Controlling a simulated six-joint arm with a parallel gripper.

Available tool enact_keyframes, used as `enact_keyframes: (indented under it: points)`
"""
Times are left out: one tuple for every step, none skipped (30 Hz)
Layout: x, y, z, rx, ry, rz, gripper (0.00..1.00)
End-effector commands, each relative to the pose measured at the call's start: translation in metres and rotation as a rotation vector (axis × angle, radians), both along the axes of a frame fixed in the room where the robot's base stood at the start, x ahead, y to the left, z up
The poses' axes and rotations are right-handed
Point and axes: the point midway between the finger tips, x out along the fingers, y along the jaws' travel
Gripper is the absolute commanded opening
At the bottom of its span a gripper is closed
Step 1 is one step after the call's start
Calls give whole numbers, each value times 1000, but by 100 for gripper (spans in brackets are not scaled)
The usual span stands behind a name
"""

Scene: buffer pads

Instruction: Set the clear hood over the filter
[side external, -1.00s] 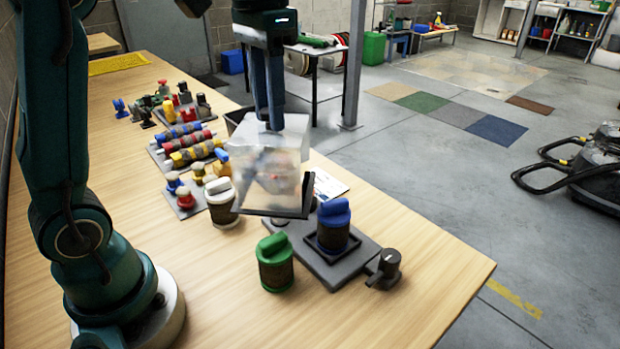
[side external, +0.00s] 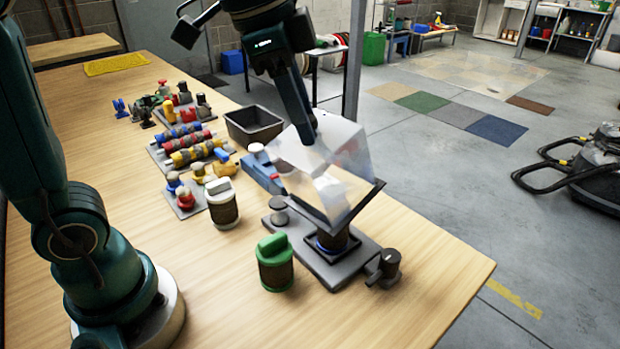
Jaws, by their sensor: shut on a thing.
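My gripper (side external: 310,137) is shut on the clear hood (side external: 352,150), a see-through box with a dark rim at its open lower end. The hood is tilted, its rim sloping up to the right. In the picture it lies over the upper part of the blue-capped filter, which stands on a grey base plate (side external: 310,262). Only the dark lower body of the filter (side external: 332,241) shows clearly below the rim; its cap is hidden. Whether the hood touches the filter, I cannot tell.
A green-capped filter (side external: 275,263) stands left of the plate and a white-capped one (side external: 222,203) further back. A black knob (side external: 386,266) sits at the plate's right end. A dark bin (side external: 253,126) and racks of coloured parts (side external: 185,146) are behind. The front table (side external: 400,310) is clear.

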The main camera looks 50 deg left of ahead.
Motion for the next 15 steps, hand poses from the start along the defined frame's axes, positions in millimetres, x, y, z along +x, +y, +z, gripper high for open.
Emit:
enact_keyframes:
  points:
    - [0,-2,0,1,-9,-17,0]
    - [0,-2,-1,1,-10,-22,0]
    - [1,-3,-1,3,-9,-28,0]
    - [1,-3,-2,4,-6,-30,0]
    - [2,-4,-3,5,-1,-31,0]
    - [3,-4,-5,6,8,-31,0]
    - [5,-4,-7,8,16,-31,0]
    - [6,-5,-9,10,25,-31,0]
    - [8,-5,-12,13,39,-31,0]
    - [9,-6,-14,17,51,-32,0]
    - [11,-6,-17,20,61,-32,0]
    - [13,-6,-20,23,76,-31,0]
    - [15,-7,-22,25,88,-30,0]
    - [16,-7,-24,28,100,-30,0]
    - [18,-8,-28,31,115,-29,0]
